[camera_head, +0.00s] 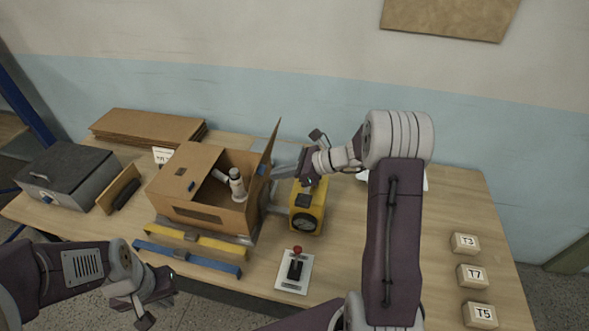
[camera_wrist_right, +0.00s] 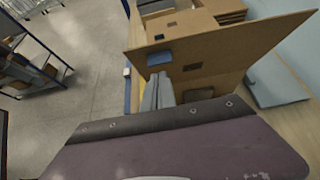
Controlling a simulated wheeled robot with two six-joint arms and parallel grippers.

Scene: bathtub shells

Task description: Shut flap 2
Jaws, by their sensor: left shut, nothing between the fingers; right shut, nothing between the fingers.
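The open cardboard box (camera_head: 197,211) stands at the middle of the table with a pale bottle-like item (camera_head: 237,186) inside. Its left flap (camera_head: 186,166) lies flat over the top. Its right flap (camera_head: 267,148) stands up, leaning slightly outward; I cannot read a number on it. In the right wrist view this raised flap (camera_wrist_right: 215,50) shows its outer face with a blue patch (camera_wrist_right: 159,58). My right gripper (camera_head: 277,171) is shut and empty at the flap's outer side; its fingertips (camera_wrist_right: 160,88) look close to it, contact unclear. My left gripper (camera_head: 150,301) is shut and empty, low at the front left.
A yellow device with a dial (camera_head: 308,207) stands right of the box. A red-knobbed lever (camera_head: 295,270) is in front. Yellow (camera_head: 195,240) and blue (camera_head: 187,258) bars lie before the box. A grey case (camera_head: 65,177), cardboard sheets (camera_head: 147,127) and labelled blocks (camera_head: 472,276) sit farther out.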

